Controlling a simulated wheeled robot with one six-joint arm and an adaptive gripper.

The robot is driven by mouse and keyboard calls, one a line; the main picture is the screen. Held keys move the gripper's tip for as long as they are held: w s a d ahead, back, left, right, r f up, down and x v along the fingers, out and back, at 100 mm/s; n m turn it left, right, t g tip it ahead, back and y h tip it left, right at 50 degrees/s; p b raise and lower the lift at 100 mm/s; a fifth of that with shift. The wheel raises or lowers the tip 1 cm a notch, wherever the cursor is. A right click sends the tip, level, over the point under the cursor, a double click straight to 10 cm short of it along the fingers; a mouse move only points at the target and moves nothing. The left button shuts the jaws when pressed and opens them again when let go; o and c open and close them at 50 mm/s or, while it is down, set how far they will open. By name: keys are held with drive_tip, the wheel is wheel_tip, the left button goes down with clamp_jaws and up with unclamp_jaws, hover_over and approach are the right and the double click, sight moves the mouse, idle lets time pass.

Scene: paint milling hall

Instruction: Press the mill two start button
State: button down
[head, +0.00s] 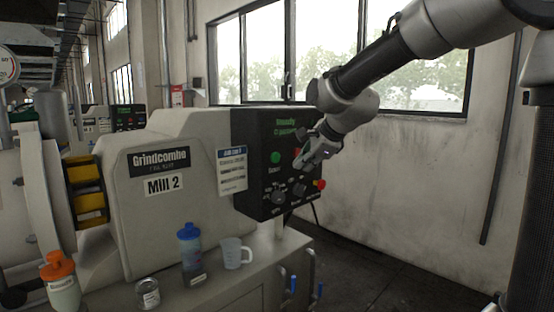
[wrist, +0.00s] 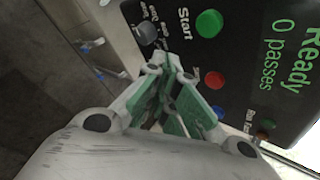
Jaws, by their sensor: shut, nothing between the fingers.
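The mill labelled Mill 2 (head: 160,200) stands at the left centre in the head view, with a black control panel (head: 246,190) on its right side. The green start button (head: 275,157), marked Start, is on the panel; it also shows in the wrist view (wrist: 209,23). The panel display (wrist: 297,55) reads Ready, 0 passes. My gripper (head: 304,163) is shut and empty in front of the panel, to the right of the green button. In the wrist view my gripper's fingers (wrist: 170,100) are below the green button. Whether they touch the panel I cannot tell.
The panel also has a blue button (wrist: 166,30), a red button (wrist: 214,80) and a dark knob (head: 278,196). A blue bottle (head: 189,247), a clear jug (head: 235,253), a tin (head: 148,293) and an orange-capped bottle (head: 62,285) stand below the mill. Free floor lies right.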

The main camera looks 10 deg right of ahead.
drive_tip(key=shift+w+a, duration=0.85)
drive_tip(key=shift+w, duration=0.3)
drive_tip(key=shift+w+a, duration=0.8)
drive_tip(key=shift+w, duration=0.3)
drive_tip(key=shift+w+a, duration=0.3)
drive_tip(key=shift+w, duration=0.05)
drive_tip(key=shift+w+a, duration=0.25)
drive_tip(key=shift+w, duration=0.15)
idle(0.4)
drive_tip(key=shift+s, duration=0.1)
drive_tip(key=shift+s+d, duration=0.55)
drive_tip(key=shift+s, duration=0.1)
drive_tip(key=s+d, duration=0.1)
drive_tip(key=s, duration=0.1)
drive_tip(key=s+d, duration=0.2)
idle(0.6)
